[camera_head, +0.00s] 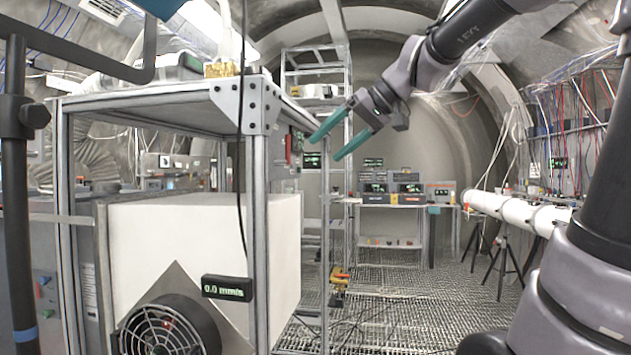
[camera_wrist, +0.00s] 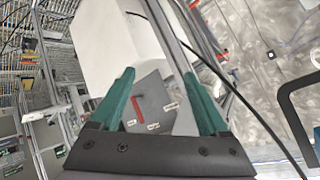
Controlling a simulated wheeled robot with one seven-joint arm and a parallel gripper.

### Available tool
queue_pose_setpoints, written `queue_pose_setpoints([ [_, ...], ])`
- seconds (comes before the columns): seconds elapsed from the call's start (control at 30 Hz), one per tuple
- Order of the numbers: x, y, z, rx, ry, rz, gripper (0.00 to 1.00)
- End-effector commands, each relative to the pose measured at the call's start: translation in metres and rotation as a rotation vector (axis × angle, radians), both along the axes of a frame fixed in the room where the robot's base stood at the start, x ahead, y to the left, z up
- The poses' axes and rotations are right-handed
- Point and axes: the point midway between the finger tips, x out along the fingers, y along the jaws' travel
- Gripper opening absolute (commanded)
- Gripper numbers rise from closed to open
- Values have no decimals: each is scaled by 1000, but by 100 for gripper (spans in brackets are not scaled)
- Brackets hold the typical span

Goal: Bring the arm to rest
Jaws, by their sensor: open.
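My gripper (camera_head: 325,145) is open and empty, with two teal fingers set apart. In the head view it hangs in the air near the upper middle, in front of or beside the right edge of the metal frame rack; the exact gap cannot be told. My arm reaches in from the upper right. In the wrist view the gripper (camera_wrist: 158,100) points at a grey panel (camera_wrist: 155,95) with a red handle and small labels, which shows between the fingers. Nothing is held.
The metal rack (camera_head: 150,97) with a large white box (camera_head: 200,230) and a fan (camera_head: 165,330) fills the left. A table (camera_head: 395,206) with instruments stands at the back. A white pipe (camera_head: 515,212) on tripods lies at right. The grated floor (camera_head: 400,290) in the middle is mostly clear, with some cables.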

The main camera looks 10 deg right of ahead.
Motion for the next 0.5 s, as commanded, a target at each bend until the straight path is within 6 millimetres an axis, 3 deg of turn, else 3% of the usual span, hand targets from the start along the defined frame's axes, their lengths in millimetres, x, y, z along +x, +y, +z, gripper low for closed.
queue_pose_setpoints([
  [0.17,-8,-6,-10,-14,25,-36,78],
  [0.5,-90,-85,-122,-132,232,-506,78],
])
